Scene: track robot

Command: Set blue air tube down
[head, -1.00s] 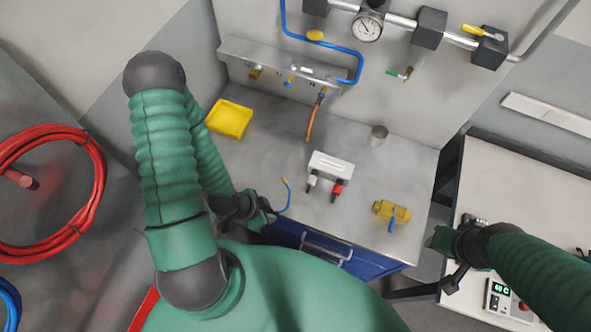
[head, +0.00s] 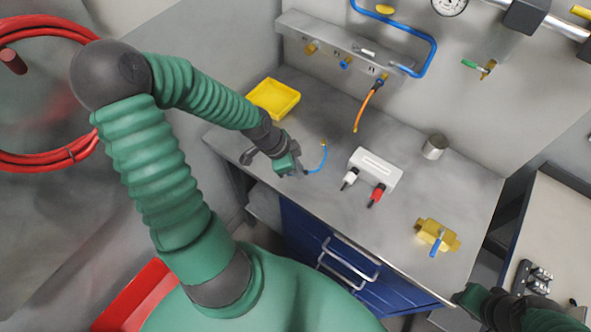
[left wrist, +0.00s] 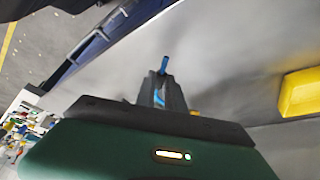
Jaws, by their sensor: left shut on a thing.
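The blue air tube (head: 324,159) is a short curved blue hose with a brass-coloured end, at the front left of the grey workbench (head: 300,122) in the head view. My left gripper (head: 294,167) is shut on its near end, low over the bench's front edge. I cannot tell whether the tube touches the bench top. In the left wrist view the tube (left wrist: 164,64) sticks up between the dark fingers (left wrist: 162,88). My right gripper (head: 470,298) is at the lower right, dark and partly cut off, and its jaws cannot be made out.
A yellow tray (head: 273,98) stands behind my left gripper. An orange hose (head: 368,105) hangs at the back. Blue drawers (head: 312,240) lie below.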

